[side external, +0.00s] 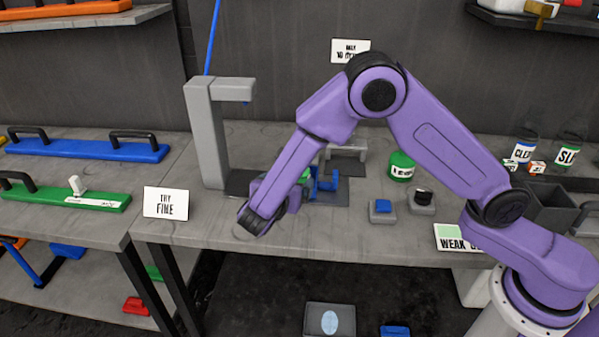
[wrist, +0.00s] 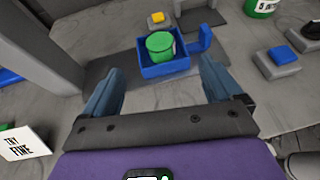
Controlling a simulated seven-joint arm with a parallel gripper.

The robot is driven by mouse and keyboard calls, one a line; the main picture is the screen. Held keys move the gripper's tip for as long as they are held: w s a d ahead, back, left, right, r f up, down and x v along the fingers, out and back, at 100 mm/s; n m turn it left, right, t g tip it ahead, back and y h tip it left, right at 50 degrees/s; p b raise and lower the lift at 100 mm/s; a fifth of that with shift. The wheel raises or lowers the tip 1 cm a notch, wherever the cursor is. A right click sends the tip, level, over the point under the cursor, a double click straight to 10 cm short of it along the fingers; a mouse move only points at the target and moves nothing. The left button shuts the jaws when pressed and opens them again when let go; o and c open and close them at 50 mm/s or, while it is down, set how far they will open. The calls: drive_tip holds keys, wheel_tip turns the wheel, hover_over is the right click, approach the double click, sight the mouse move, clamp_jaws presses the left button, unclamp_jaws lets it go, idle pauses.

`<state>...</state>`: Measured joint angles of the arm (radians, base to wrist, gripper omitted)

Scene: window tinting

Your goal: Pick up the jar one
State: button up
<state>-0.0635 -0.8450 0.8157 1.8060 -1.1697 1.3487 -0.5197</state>
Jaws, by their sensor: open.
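A round green-lidded jar (wrist: 160,45) sits in a small blue open box (wrist: 165,69) in the wrist view. The box also shows beside my arm in the side view (side external: 327,186), where the jar is mostly hidden. Another green jar with a white label (side external: 402,166) stands on the bench and shows at the top right of the wrist view (wrist: 262,6). No visible mark tells which one is jar one. My gripper (wrist: 160,66) is open and empty; its two blue-grey fingers are apart, with the box and jar ahead between them.
A grey post with an overhanging arm (side external: 207,135) stands close by my gripper. A "TRY FINE" card (side external: 165,203) stands at the bench's left. Small blocks with blue (side external: 382,208) and black tops lie to the right. Labelled jars (side external: 568,152) and a dark bin (side external: 552,206) stand farther right.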

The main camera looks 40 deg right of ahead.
drive_tip(key=x, duration=0.9)
drive_tip(key=shift+x, duration=2.7)
drive_tip(key=shift+w+a+r, duration=0.1)
drive_tip(key=shift+w+r, duration=0.05)
drive_tip(key=shift+w, duration=0.05)
drive_tip(key=c, duration=1.1)
